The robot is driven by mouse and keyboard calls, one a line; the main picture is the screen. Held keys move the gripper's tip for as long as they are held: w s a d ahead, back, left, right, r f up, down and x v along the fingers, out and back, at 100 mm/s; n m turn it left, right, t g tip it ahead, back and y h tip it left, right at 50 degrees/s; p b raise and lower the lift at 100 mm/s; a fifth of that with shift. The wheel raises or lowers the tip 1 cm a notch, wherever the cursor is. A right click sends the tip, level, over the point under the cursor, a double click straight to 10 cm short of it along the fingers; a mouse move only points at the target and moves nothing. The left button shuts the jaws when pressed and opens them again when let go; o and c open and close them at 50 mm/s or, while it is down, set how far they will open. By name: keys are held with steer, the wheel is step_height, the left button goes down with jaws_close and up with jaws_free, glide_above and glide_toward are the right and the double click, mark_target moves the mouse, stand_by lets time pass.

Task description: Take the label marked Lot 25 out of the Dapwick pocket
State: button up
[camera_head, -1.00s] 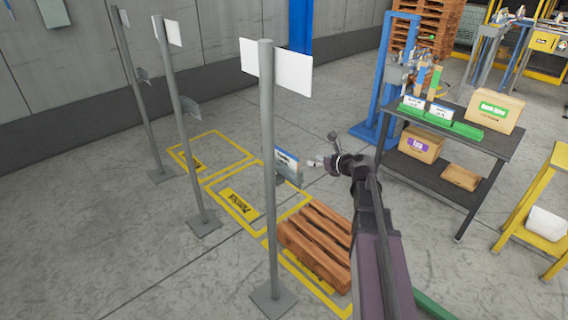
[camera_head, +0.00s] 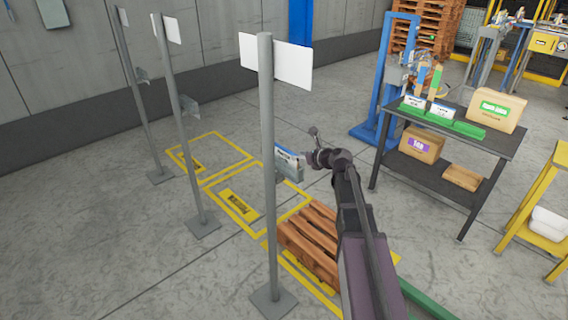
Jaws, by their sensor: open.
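A label with a blue top band and white lower part (camera_head: 284,153) stands in a grey pocket (camera_head: 290,172) on the nearest post. Its print is too small to read, and I cannot make out a Dapwick name on the pocket. My gripper (camera_head: 306,158) is open at the right edge of this label. The fingertips are small and partly merged with the label, so I cannot tell whether they touch it or straddle it. Two more grey pockets (camera_head: 190,107) (camera_head: 142,75) hang on the farther posts, with no label visible in them.
The nearest post (camera_head: 268,200) stands left of the pocket, with blank white boards (camera_head: 293,66) on top. A wooden pallet (camera_head: 315,240) lies below my arm. Yellow floor bays (camera_head: 212,152) lie behind. A dark table (camera_head: 470,140) with boxes and label holders stands at right.

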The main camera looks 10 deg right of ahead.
mark_target(290, 155)
steer(key=shift+w, duration=0.15)
steer(key=shift+b+x, duration=1.1)
steer(key=shift+x, duration=1.55)
steer(key=shift+a+f, duration=0.1)
steer(key=shift+a, duration=0.05)
steer(key=shift+s, duration=0.2)
jaws_close()
